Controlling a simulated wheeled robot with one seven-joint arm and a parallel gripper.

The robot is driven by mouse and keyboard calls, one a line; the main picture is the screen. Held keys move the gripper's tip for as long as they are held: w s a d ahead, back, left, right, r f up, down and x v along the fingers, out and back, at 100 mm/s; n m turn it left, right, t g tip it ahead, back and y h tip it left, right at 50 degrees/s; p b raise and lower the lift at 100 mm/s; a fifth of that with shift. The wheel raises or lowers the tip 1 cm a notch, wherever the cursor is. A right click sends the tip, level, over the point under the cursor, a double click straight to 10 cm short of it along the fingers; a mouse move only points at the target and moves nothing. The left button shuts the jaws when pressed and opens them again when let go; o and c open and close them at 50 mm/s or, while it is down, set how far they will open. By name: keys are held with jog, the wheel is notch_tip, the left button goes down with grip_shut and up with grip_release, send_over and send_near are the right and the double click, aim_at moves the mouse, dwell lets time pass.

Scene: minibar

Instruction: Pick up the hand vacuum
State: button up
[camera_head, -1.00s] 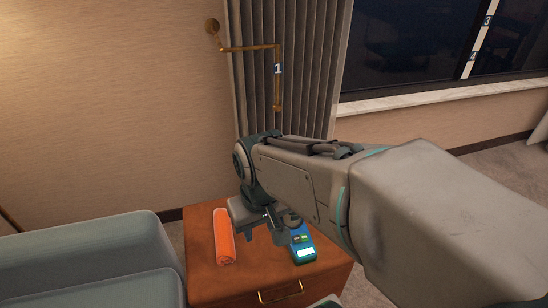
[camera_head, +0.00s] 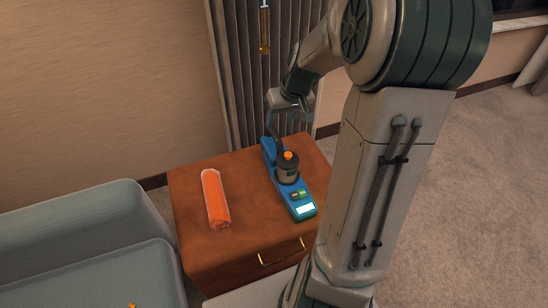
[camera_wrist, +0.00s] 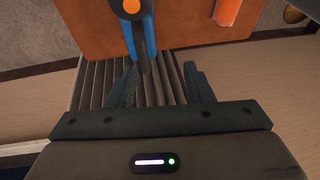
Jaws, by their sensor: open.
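The hand vacuum (camera_head: 296,192) is blue with a grey round body and an orange knob on top. It lies on the brown cabinet (camera_head: 240,248), pointing from back left to front right. My gripper (camera_head: 287,112) is above the vacuum's far end, near the cabinet's back edge. In the wrist view my gripper (camera_wrist: 163,86) is open, with its two dark fingers spread and nothing held. The vacuum (camera_wrist: 150,32) shows there ahead of the fingertips, slightly left of centre. Its upper part is cut off by the frame.
An orange rolled item (camera_head: 215,200) lies on the cabinet to the left of the vacuum, with bare top between them. A grey-green sofa (camera_head: 90,235) stands at the left. A curtain (camera_head: 290,70) and the wall are close behind the cabinet.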

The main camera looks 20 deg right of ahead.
aim_at(276, 133)
jog(key=shift+t+y, duration=0.3)
jog(key=shift+t, duration=0.2)
jog(key=w+f+b, duration=0.1)
jog(key=w+f, duration=0.1)
jog(key=f, duration=0.1)
jog(key=w+d+f+b, duration=0.1)
jog(key=w+f, duration=0.1)
jog(key=f, duration=0.1)
jog(key=w+d+f+b, duration=0.1)
jog(key=w+f, duration=0.1)
jog(key=f, duration=0.1)
jog(key=shift+w+d+f, duration=0.2)
jog(key=shift+f, duration=0.1)
jog(key=b+x, duration=0.2)
jog(key=x, duration=0.3)
jog(key=shift+w+f+b, duration=0.15)
jog(key=shift+f+b, duration=0.25)
grip_shut()
jog(key=shift+r, duration=0.1)
